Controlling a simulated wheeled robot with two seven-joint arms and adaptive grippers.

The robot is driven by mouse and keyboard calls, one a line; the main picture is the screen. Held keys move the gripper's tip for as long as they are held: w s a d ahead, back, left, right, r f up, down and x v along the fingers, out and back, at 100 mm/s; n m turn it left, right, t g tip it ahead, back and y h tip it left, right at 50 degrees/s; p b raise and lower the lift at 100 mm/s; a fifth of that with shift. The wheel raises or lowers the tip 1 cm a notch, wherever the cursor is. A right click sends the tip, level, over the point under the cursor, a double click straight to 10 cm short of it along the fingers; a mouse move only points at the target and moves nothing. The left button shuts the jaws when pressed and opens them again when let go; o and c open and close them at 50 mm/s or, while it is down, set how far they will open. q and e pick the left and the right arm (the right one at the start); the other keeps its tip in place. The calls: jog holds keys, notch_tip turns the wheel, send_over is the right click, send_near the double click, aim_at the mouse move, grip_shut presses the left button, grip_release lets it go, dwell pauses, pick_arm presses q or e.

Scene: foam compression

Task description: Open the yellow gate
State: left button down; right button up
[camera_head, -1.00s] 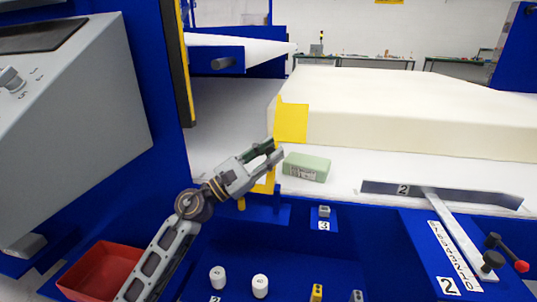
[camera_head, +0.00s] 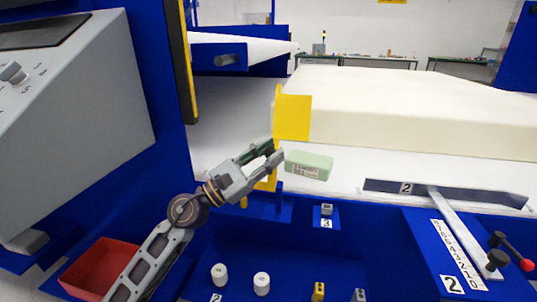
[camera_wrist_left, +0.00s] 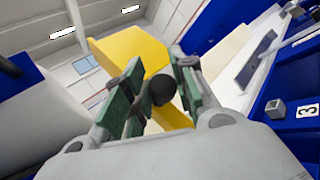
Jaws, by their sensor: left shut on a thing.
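The yellow gate (camera_head: 294,118) stands upright at the left end of the cream foam block (camera_head: 420,105). Its lower part (camera_head: 271,181) shows below my left gripper (camera_head: 273,153). My left gripper is shut on the gate at its near side. In the left wrist view, a black round knob (camera_wrist_left: 162,89) sits between the green-padded fingers (camera_wrist_left: 160,82), with the yellow plate (camera_wrist_left: 130,48) just beyond. The fingers partly hide the gate there. My right gripper is not in view.
A green block (camera_head: 308,165) lies on the white surface right of my left gripper. A grey stop bar (camera_head: 380,187) is farther right. White cylinders (camera_head: 262,284) and a red tray (camera_head: 100,268) are in front. A grey control box (camera_head: 80,130) stands left.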

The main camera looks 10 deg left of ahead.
pick_arm(q)
jog(key=c, duration=1.2)
grip_release()
jog(key=shift+s+d+f, duration=0.1)
jog(key=shift+d+f, duration=0.3)
jog(key=shift+f, duration=0.1)
jog(key=shift+a+r, duration=0.1)
jog(key=shift+a, duration=0.05)
jog(key=shift+a, duration=0.15)
jog(key=v, duration=1.1)
jog(key=shift+s+a, duration=0.2)
jog(key=shift+a, duration=0.05)
